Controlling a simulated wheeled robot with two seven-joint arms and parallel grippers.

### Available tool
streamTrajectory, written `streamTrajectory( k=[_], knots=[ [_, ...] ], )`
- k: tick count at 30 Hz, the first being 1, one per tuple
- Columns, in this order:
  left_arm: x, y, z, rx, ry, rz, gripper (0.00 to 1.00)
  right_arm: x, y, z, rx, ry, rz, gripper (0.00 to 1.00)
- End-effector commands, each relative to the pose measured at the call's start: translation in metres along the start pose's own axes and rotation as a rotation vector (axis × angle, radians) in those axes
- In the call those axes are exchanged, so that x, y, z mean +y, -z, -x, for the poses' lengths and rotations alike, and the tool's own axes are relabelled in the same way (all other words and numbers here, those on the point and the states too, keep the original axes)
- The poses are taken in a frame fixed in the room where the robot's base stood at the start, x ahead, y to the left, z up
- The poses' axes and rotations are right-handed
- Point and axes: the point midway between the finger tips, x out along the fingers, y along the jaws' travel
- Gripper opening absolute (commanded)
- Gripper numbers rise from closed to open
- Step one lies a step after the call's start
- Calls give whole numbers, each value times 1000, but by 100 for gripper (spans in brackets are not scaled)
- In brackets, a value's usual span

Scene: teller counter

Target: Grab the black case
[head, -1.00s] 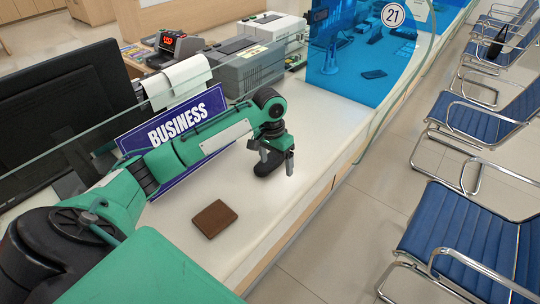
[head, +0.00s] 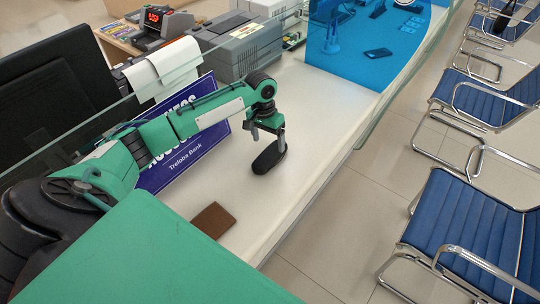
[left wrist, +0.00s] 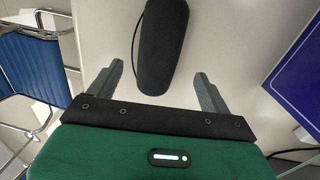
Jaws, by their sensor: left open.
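The black case (head: 267,160) is a dark, rounded, elongated case lying on the white counter (head: 312,110). My left gripper (head: 268,138) is open just above it in the head view. In the left wrist view the case (left wrist: 160,45) lies lengthwise ahead of the gap between the open fingers (left wrist: 158,88), with its near end close to the fingertip line. A thin cord or strap shows along its left side. The fingers do not touch it there. My right gripper is not in view.
A brown wallet (head: 213,219) lies on the counter nearer to me. A blue bank sign (head: 180,165) stands behind my left arm. Grey machines (head: 245,50) stand at the back. Blue chairs (head: 475,225) are on the floor at right. The counter right of the case is clear.

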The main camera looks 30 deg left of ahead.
Motion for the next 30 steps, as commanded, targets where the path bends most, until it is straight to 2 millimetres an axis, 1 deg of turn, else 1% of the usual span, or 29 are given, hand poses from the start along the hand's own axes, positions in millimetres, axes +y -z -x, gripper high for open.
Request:
streamTrajectory(
  k=[1,3,6,7,9,12,19,20,21,26,27,30],
  knots=[
    [1,0,-3,-1,-1,0,82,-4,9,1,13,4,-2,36],
    [2,0,-11,-3,-1,-1,82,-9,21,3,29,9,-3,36],
    [2,1,-26,-3,0,0,82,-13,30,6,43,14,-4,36],
    [2,1,-31,-3,0,0,82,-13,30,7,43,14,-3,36],
    [2,1,-42,-3,0,-1,82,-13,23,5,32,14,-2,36],
    [2,1,-50,0,0,-1,82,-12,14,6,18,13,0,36],
    [2,1,-52,0,0,-1,82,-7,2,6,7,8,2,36],
    [2,1,-52,0,0,-1,80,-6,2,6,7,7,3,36],
    [2,1,-52,0,0,-1,72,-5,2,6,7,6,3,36],
    [2,1,-52,0,1,-1,41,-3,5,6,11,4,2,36],
    [2,1,-52,0,1,-1,33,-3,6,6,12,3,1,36],
    [2,1,-52,1,1,-1,32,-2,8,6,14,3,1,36]
  ],
)
